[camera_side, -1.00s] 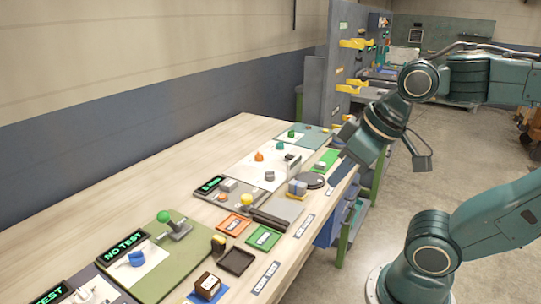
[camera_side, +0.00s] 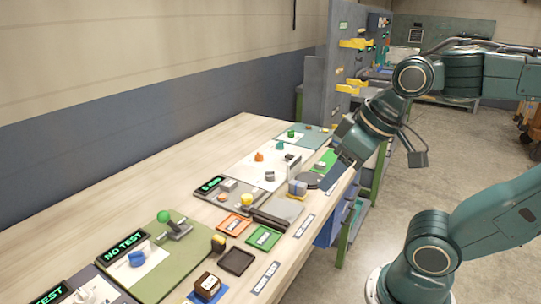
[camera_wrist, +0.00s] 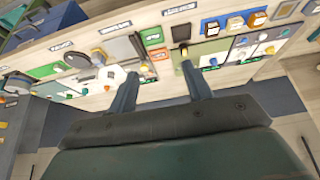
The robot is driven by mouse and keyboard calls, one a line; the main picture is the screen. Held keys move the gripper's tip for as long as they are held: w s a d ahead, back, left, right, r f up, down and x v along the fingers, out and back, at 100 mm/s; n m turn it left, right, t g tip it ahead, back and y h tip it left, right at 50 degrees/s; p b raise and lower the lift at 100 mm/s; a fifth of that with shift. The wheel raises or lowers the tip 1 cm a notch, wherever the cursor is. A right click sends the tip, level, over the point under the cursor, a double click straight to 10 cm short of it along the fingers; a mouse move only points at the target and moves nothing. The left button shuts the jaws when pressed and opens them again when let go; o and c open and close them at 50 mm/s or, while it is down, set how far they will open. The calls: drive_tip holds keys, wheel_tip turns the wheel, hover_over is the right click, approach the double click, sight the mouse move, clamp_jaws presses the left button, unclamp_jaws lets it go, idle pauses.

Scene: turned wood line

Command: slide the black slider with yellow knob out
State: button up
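How far the slider is in or out is too small to tell. My gripper (camera_wrist: 160,82) is open, with its two fingers apart and nothing between them. In the side view my gripper (camera_side: 334,178) hangs over the bench's right edge, well away from the slider and farther along the bench.
Orange (camera_side: 234,225) and green (camera_side: 263,238) pads and a dark tray (camera_side: 236,261) lie near the slider. A grey panel (camera_side: 282,207) with a dark bar and a round dark disc (camera_side: 309,180) are nearer my gripper.

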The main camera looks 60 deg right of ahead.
drive_tip(key=m+g, duration=0.6)
drive_tip(key=m, duration=0.3)
hover_over(246, 196)
wheel_tip(246, 196, down, 8)
drive_tip(key=shift+r, duration=0.25)
drive_tip(key=shift+s+f, duration=0.1)
drive_tip(key=shift+f, duration=0.05)
wheel_tip(246, 196, down, 14)
drive_tip(key=shift+r, duration=0.25)
